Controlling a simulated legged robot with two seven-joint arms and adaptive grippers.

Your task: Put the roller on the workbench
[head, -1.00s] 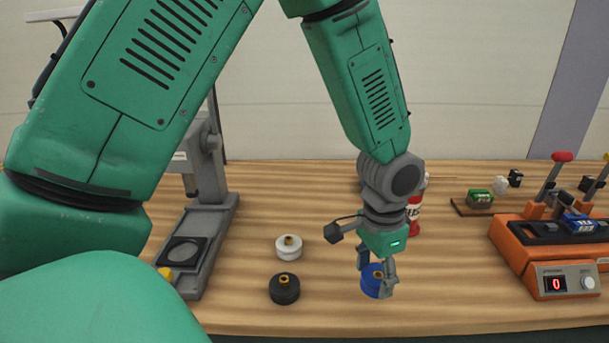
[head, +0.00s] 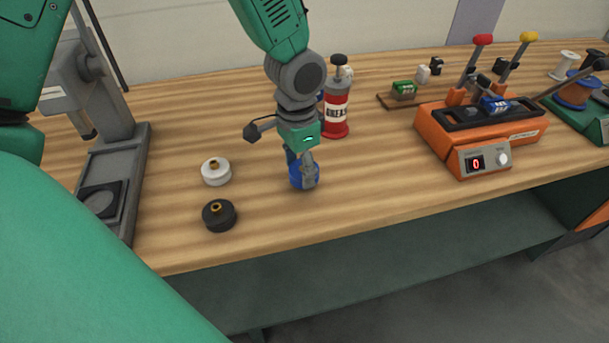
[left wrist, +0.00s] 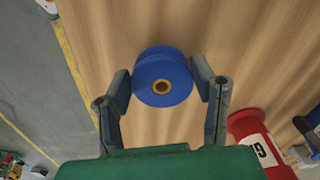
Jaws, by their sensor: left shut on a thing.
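The roller that I take as the task's is blue with a brass-coloured centre (head: 298,178); it also shows in the left wrist view (left wrist: 162,78). My left gripper (head: 303,170) points down over the wooden workbench (head: 400,180) with its fingers on either side of the blue roller, shut on it. The roller is at or just above the bench top; I cannot tell whether it touches. A white roller (head: 215,172) and a black roller (head: 219,215) stand on the bench to the left. My right gripper is not in view.
A red grease container (head: 336,110) stands behind the gripper. A grey press stand (head: 115,165) is at the left and an orange machine (head: 485,135) with levers at the right. Bare bench lies between gripper and machine.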

